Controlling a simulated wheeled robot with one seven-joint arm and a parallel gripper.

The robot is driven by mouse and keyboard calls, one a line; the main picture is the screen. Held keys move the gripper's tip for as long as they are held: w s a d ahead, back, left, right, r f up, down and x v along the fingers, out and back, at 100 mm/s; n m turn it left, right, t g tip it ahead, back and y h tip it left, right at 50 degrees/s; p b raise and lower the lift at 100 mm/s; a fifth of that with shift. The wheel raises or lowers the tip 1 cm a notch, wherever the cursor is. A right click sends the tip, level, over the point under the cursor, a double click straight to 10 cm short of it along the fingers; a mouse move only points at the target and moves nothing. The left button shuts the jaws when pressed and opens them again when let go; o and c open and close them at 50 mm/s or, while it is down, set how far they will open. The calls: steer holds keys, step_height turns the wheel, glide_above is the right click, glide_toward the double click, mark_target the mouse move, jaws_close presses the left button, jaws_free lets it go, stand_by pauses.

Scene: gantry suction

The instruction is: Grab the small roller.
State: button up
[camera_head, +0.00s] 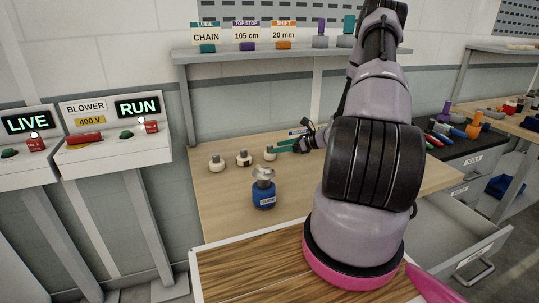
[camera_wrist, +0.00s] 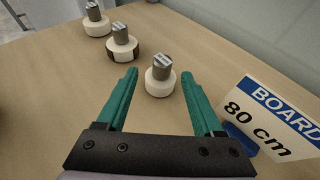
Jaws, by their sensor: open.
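Three white rollers with grey stems stand upright in a row on the wooden table. The nearest roller (camera_wrist: 160,83) is plain white and stands between and just beyond my fingertips; it also shows in the head view (camera_head: 270,154). The middle roller (camera_wrist: 122,50) has dark patches on its side. The far roller (camera_wrist: 97,27) stands behind it. I cannot tell surely which is the small one by size. My gripper (camera_head: 284,146) has teal fingers, open and empty, pointing at the nearest roller. No contact shows.
A sign reading BOARD 80 cm (camera_wrist: 268,118) stands close to my right finger. A blue container (camera_head: 264,197) with a pale top stands in front of the rollers. A shelf (camera_head: 235,54) runs above the table. The wooden surface left of the rollers is clear.

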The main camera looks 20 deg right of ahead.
mark_target(270, 148)
steer(key=x, duration=0.5)
steer(key=shift+w+d, duration=0.1)
steer(key=shift+w, duration=0.1)
jaws_close()
